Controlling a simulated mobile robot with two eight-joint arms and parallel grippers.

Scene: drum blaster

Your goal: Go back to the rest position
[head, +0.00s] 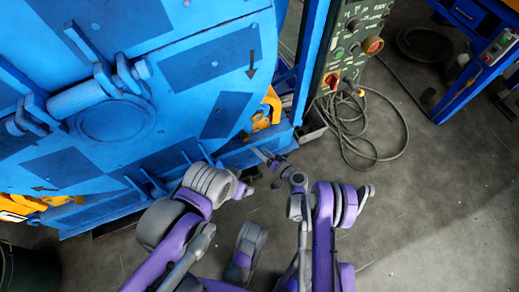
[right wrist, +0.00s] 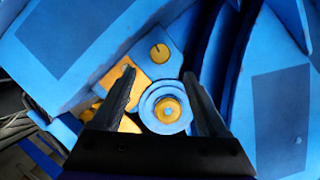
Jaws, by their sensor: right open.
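My right gripper (head: 264,157) is in front of the lower right edge of the big blue drum blaster machine (head: 120,130). In the right wrist view its two dark fingers (right wrist: 159,82) stand apart with nothing held between them. A round yellow knob in a blue ring (right wrist: 168,110) shows between and beyond the fingers; I cannot tell the gap to it. My left arm comes up from the bottom beside the machine's lower edge. Its gripper is small and partly hidden around its wrist (head: 245,189), and its jaws cannot be made out.
A dark control panel (head: 352,40) with buttons stands right of the machine. A loose cable (head: 400,115) lies coiled on the grey floor below it. A blue frame (head: 465,88) stands at the upper right. The floor at lower right (head: 440,220) is clear.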

